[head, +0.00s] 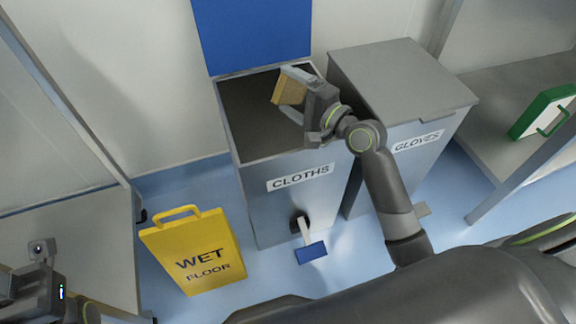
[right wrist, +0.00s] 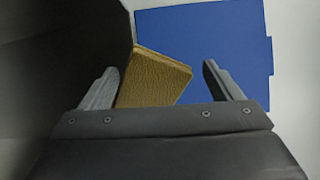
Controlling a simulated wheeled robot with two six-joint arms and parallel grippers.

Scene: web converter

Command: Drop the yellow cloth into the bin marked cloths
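The bin marked cloths (head: 290,205) is a grey box with a CLOTHS label, and its blue lid (head: 252,35) stands raised. The lid also shows in the right wrist view (right wrist: 225,50). My right gripper (head: 291,94) is over the bin's open top with its fingers spread apart. The yellow cloth (head: 289,91), a folded tan-yellow block, is between the fingers. In the right wrist view the cloth (right wrist: 155,80) is tilted, close to the left finger and clear of the right one. Part of my left gripper (head: 38,268) shows at lower left; its fingers are not clear.
A closed grey bin marked gloves (head: 395,85) stands right of the cloths bin. A blue pedal (head: 311,253) sticks out at the front. A yellow wet floor sign (head: 195,250) stands at left. A shelf with a green-and-white object (head: 544,112) is at right.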

